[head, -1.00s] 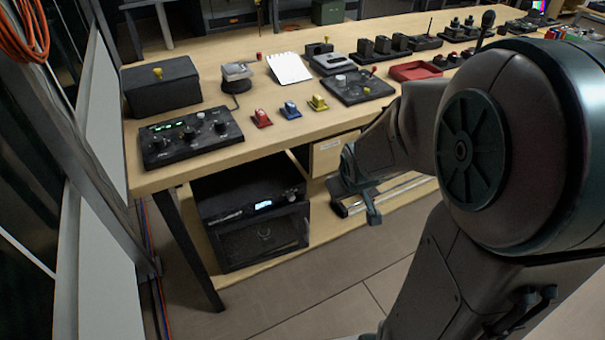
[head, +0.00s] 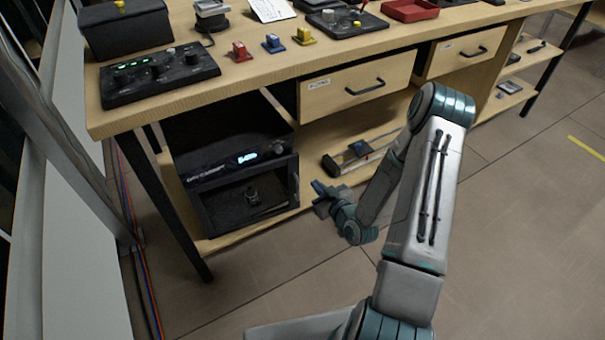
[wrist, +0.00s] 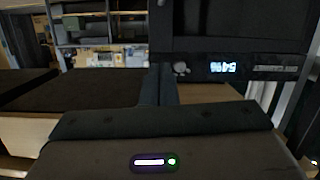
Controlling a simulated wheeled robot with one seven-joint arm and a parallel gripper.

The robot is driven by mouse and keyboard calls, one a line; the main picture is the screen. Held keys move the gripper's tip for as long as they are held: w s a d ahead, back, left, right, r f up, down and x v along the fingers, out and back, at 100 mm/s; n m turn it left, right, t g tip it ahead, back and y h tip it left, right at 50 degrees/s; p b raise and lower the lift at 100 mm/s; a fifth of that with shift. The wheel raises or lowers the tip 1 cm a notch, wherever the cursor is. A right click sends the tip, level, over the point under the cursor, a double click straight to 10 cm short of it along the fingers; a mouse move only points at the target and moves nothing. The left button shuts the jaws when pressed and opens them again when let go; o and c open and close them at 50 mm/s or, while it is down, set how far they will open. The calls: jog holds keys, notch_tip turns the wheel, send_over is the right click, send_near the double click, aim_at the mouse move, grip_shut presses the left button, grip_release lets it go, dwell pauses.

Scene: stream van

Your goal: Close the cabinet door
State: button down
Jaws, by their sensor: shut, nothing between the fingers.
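The black cabinet (head: 235,145) stands on the lower shelf under the workbench, at left. Its upper front has a lit display, which also shows in the wrist view (wrist: 222,67) beside a round knob. Below the display is a dark, framed compartment front with a small dark object (head: 252,194) visible inside. A thin upright bar shows at its right edge; I cannot tell clearly how far the door stands open. My gripper (head: 321,190) is low, just right of the cabinet's front right edge, pointing left. Its fingers (wrist: 159,86) are shut and empty, seemingly apart from the cabinet.
The workbench (head: 210,100) above carries a control box (head: 160,73) and several small coloured parts. Two shut drawers (head: 355,87) hang under its top. A dark rail-like device (head: 358,155) lies on the lower shelf behind my gripper. The floor in front is clear.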

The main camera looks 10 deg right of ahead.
jog(key=w+a+f+m+t+b, duration=0.2)
jog(key=w+b, duration=0.1)
jog(key=w, duration=0.9)
jog(key=shift+a+f+t+h, duration=0.15)
jog(key=shift+f+t+h, duration=0.25)
jog(key=shift+b, duration=0.3)
